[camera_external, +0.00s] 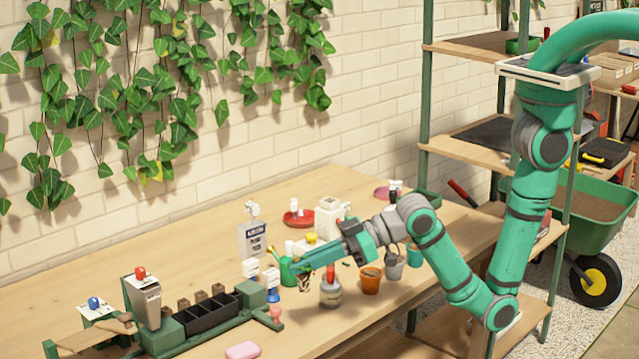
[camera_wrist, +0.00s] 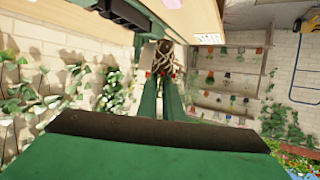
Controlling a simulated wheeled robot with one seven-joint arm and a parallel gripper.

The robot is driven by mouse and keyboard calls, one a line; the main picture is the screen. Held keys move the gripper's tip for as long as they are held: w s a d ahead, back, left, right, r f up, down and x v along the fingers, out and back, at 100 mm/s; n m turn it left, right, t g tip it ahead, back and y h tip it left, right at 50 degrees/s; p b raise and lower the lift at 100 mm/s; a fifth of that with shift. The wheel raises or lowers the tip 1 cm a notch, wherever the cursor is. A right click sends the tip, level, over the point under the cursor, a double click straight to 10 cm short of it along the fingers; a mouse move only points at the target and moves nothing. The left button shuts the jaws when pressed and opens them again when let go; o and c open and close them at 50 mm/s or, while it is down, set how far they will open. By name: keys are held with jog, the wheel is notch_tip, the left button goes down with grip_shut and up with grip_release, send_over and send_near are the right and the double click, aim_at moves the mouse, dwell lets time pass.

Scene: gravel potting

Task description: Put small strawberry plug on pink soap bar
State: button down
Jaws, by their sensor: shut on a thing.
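The pink soap bar (camera_external: 243,350) lies flat on the table near its front edge, at the bottom of the external view. A pink patch at the top of the wrist view may be the same bar (camera_wrist: 148,2). My gripper (camera_external: 302,264) is out over the table, right of and beyond the soap bar. Its fingers (camera_wrist: 162,76) are shut on a small plug with brown soil and pale roots (camera_wrist: 164,54), which I take for the strawberry plug. It also shows below the fingertips in the external view (camera_external: 304,284). Its leaves are mostly hidden. The plug and soap bar are apart.
A green stand with a black cell tray (camera_external: 210,314) is left of the soap. A grey bottle (camera_external: 330,288), an orange pot (camera_external: 371,280) and a green watering can (camera_external: 289,270) stand near the gripper. A pink knob (camera_external: 276,312) stands between gripper and soap.

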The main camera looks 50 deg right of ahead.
jog(key=shift+a+f, duration=0.1)
jog(key=shift+a, duration=0.35)
jog(key=w+a+f, duration=0.2)
jog(key=a+f, duration=0.1)
jog(key=w+a+f, duration=0.3)
jog(key=a, duration=0.1)
jog(key=w+a+f, duration=0.2)
jog(key=a+f, duration=0.1)
jog(key=a, duration=0.1)
jog(key=shift+w+f, duration=0.25)
jog(key=shift+f, duration=1.6)
jog(key=shift+f, duration=0.1)
jog(key=c, duration=2)
grip_release()
jog(key=shift+o, duration=0.4)
